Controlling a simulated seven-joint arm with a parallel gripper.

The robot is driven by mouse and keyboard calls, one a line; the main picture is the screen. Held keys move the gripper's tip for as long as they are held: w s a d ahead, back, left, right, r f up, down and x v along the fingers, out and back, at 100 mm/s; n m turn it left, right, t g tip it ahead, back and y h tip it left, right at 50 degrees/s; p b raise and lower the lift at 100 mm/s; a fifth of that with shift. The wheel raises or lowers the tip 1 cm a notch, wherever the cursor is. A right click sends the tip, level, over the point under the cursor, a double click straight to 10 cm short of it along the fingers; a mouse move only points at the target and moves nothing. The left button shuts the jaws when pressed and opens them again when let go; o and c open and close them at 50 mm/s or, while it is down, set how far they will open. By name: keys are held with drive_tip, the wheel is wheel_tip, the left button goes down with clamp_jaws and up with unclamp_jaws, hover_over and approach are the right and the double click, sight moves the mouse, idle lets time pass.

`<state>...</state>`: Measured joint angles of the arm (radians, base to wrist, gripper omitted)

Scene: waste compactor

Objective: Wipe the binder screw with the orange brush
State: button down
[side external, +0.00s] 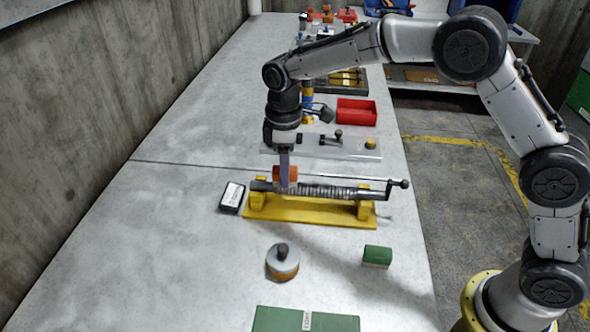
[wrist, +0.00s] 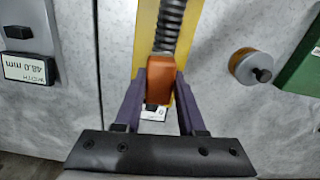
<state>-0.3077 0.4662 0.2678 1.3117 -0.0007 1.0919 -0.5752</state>
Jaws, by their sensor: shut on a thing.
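The binder screw (side external: 330,192) is a grey threaded rod lying across two yellow supports on a yellow base (side external: 300,212), with a crank handle at its right end. Its threads also show in the wrist view (wrist: 170,28). The orange brush (side external: 279,173) is at the left part of the screw; it also shows in the wrist view (wrist: 161,84). My gripper (wrist: 161,78) is shut on the brush, a purple finger on each side. In the side view my gripper (side external: 285,178) points down at the screw. The brush's underside is hidden, so I cannot tell if it touches the threads.
A black box with a white label (side external: 232,196) stands just left of the base. A round knobbed weight (side external: 282,264), a green block (side external: 377,256) and a green case (side external: 300,320) lie in front. A metal plate fixture (side external: 325,147) and red bin (side external: 356,112) are behind. The left tabletop is clear.

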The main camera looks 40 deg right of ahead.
sight(346, 188)
drive_tip(key=shift+s+d, duration=4.65)
drive_tip(key=shift+d, duration=0.05)
wheel_tip(346, 188, up, 8)
drive_tip(key=shift+a, duration=0.1)
